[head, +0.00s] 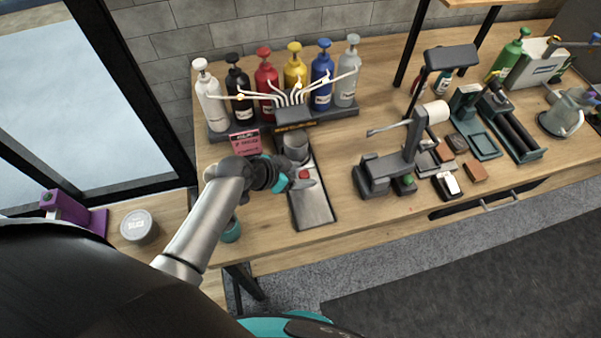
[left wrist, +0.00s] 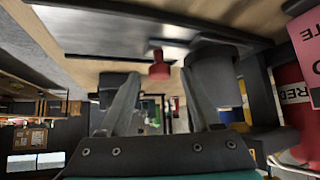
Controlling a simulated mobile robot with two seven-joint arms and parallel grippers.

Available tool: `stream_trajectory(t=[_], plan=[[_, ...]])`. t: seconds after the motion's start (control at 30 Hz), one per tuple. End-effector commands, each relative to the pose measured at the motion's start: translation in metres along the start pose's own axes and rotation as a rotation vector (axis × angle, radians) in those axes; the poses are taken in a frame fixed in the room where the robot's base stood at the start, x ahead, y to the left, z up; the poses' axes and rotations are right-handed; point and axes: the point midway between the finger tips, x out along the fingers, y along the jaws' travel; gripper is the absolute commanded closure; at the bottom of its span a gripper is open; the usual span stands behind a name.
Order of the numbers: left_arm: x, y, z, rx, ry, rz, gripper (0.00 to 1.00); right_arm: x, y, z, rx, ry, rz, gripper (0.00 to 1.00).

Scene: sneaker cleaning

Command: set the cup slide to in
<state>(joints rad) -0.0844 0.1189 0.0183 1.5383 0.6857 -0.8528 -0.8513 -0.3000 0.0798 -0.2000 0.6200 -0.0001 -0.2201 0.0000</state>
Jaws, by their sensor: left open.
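The cup slide is a flat metal plate in a dark frame (head: 313,209) in front of the bottle dispenser; it also shows in the left wrist view (left wrist: 95,32). A red knob (head: 304,174) stands up from the plate. A dark grey cup (head: 296,146) stands at the dispenser end of the slide, under the nozzle block (head: 294,115). My left gripper (head: 309,182) is open and empty at the knob. In the left wrist view the knob (left wrist: 159,67) shows between the open fingers, near their tips, with the cup (left wrist: 213,75) close by the right finger. Contact cannot be told.
Several coloured pump bottles (head: 266,80) stand behind the slide. A pink sign (head: 245,142) stands left of it, near my arm. A dark stand with a white roll (head: 390,170) is to the right. Bare tabletop (head: 345,150) lies between the slide and that stand.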

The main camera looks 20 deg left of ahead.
Motion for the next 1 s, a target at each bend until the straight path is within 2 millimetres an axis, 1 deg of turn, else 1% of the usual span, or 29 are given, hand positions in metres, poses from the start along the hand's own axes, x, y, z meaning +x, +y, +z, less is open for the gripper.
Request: stream_trajectory(t=[0.3, 0.37, 0.87, 0.9, 1.0], plan=[[0.002, 0.0, -0.0002, 0.0, 0.0, 0.0, 0.36, 0.0003, 0.0, 0.0, 0.0, 0.0, 0.0, 0.5], [0.002, 0.0, -0.0002, 0.0, 0.0, 0.0, 0.42, 0.0003, 0.0, 0.0, 0.0, 0.0, 0.0, 0.5], [0.0018, -0.0001, 0.0001, 0.0, 0.0, 0.0, 0.98, 0.0003, 0.0, -0.0001, 0.0, 0.0, 0.0, 0.5], [0.0017, -0.0001, 0.0002, 0.0, 0.0, 0.0, 1.0, 0.0003, 0.0001, -0.0001, 0.0, 0.0, 0.0, 0.5], [0.0017, -0.0001, 0.0002, 0.0, 0.0, 0.0, 1.0, 0.0003, 0.0001, -0.0001, 0.0, 0.0, 0.0, 0.5]])
